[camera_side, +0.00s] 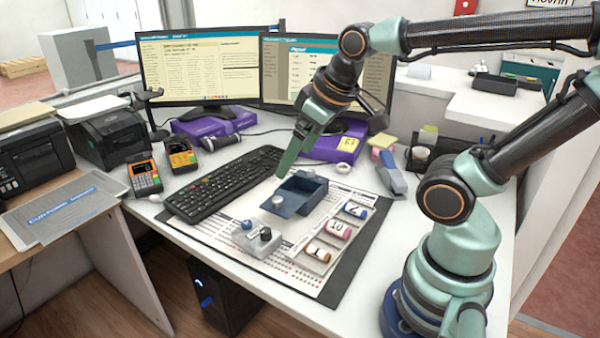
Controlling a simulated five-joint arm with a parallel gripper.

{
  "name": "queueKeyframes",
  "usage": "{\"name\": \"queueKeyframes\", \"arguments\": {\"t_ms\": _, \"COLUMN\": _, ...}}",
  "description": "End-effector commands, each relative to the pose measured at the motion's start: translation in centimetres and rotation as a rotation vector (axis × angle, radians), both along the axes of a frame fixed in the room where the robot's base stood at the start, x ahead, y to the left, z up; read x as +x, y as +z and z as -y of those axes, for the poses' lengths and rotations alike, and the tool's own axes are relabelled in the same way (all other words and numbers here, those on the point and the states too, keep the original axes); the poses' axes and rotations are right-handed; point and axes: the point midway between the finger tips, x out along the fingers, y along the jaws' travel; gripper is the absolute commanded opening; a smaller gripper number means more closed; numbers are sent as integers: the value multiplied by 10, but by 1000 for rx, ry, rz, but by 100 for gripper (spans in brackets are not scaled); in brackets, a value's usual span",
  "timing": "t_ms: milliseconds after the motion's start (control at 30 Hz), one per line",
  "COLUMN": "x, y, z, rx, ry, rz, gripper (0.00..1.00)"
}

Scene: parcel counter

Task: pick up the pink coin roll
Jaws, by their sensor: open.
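The pink coin roll (337,229) lies on its side on the mat and reads "10". It is the middle one of three rolls in a slanting row. A blue coin roll (355,209) lies behind it and an orange-brown coin roll (319,252) lies in front. My gripper (284,168) points down, above and behind the dark blue open box, up and to the left of the pink roll and clear of it. It is open with nothing visible in it. The gap between its fingers is hard to see from this side.
A dark blue open box (310,197) stands between my gripper and the rolls. A grey block with knobs (252,246) sits at the front left of the printed mat (310,277). A black keyboard (222,184) lies to the left. A blue-grey stapler-like object (392,180) is behind the rolls.

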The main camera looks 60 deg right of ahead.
Motion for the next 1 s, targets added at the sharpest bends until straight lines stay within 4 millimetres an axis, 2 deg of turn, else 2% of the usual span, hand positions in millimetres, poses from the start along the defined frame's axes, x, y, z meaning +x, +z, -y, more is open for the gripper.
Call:
{"name": "queueKeyframes", "arguments": {"t_ms": 333, "x": -4, "y": -44, "z": 51, "rx": -243, "ry": 525, "rz": -216, "gripper": 100}}
{"name": "queueKeyframes", "arguments": {"t_ms": 700, "x": -25, "y": -93, "z": 99, "rx": -325, "ry": 1178, "rz": -377, "gripper": 100}}
{"name": "queueKeyframes", "arguments": {"t_ms": 833, "x": -32, "y": -103, "z": 108, "rx": -324, "ry": 1325, "rz": -388, "gripper": 100}}
{"name": "queueKeyframes", "arguments": {"t_ms": 1000, "x": -35, "y": -111, "z": 112, "rx": -323, "ry": 1409, "rz": -390, "gripper": 100}}
